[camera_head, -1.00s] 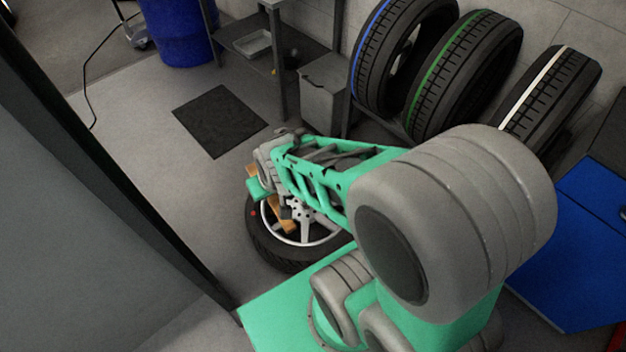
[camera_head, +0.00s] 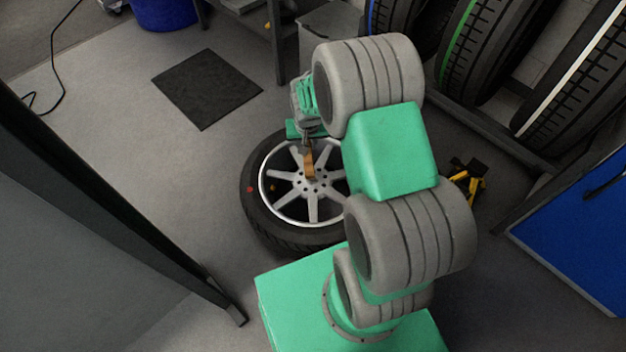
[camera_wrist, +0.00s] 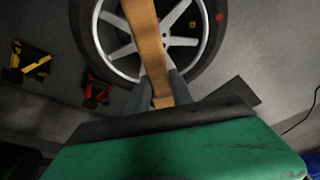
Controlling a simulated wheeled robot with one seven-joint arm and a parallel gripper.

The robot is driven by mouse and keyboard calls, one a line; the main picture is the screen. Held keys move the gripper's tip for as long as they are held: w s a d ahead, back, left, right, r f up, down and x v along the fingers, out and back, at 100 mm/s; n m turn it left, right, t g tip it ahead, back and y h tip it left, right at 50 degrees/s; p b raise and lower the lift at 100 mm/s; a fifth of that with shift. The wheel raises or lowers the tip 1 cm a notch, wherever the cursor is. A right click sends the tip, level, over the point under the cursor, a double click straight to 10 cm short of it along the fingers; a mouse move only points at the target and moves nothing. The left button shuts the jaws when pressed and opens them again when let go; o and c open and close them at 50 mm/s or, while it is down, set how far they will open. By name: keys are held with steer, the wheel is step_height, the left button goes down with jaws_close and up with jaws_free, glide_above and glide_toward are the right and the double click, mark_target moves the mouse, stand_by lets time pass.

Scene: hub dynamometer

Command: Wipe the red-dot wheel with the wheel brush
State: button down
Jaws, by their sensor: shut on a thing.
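The red-dot wheel (camera_head: 262,221) lies flat on the floor in front of my base, a black tyre around a silver spoked rim. Its red dot (camera_head: 250,189) shows on the left of the tyre, and in the wrist view (camera_wrist: 220,17) at top right. My gripper (camera_wrist: 163,98) is shut on the wooden handle of the wheel brush (camera_wrist: 148,42). In the head view the brush (camera_head: 309,161) is over the rim near the hub. The brush's bristles are not visible, and I cannot tell whether it touches the wheel.
A dark mat (camera_head: 206,88) lies behind left. Tyres with blue, green (camera_head: 463,45) and white stripes stand in a rack at back right. A yellow-and-black item (camera_head: 466,181) is on the floor right of my arm. A dark-edged panel (camera_head: 110,190) stands left.

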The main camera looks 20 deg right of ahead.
steer(key=w+d+f+b, duration=0.1)
steer(key=f+b, duration=0.4)
steer(key=f, duration=0.6)
steer(key=w+d+f+m+b, duration=0.1)
steer(key=f+b, duration=0.4)
steer(key=f, duration=0.6)
steer(key=shift+w+d+b, duration=0.35)
steer(key=shift+w+d, duration=0.2)
steer(key=shift+d, duration=0.15)
steer(key=shift+f, duration=0.1)
